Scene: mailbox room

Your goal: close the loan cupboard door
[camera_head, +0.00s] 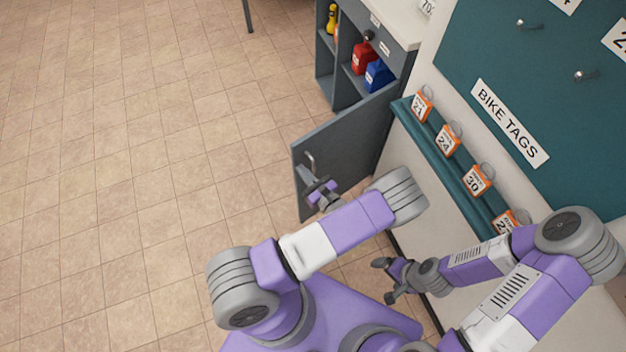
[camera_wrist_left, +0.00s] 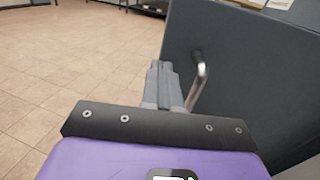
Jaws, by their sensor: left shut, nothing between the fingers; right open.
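The loan cupboard door (camera_head: 352,140) is dark grey and stands open, swung out from the cupboard (camera_head: 398,62). Its metal bar handle (camera_head: 309,162) is near the free edge; in the left wrist view the handle (camera_wrist_left: 201,75) is just right of the fingers. My left gripper (camera_head: 303,174) is shut and empty, close beside the handle at the door's face; whether it touches the door I cannot tell. It also shows in the left wrist view (camera_wrist_left: 163,70). My right gripper (camera_head: 382,280) is open and empty, low in front of the wall, away from the door.
Red (camera_head: 364,58) and blue (camera_head: 379,75) items and a yellow item (camera_head: 332,18) stand inside the cupboard. A teal ledge (camera_head: 447,172) with several orange numbered tags runs along the wall, under a teal board (camera_head: 540,60). The tiled floor (camera_head: 140,150) at left is clear.

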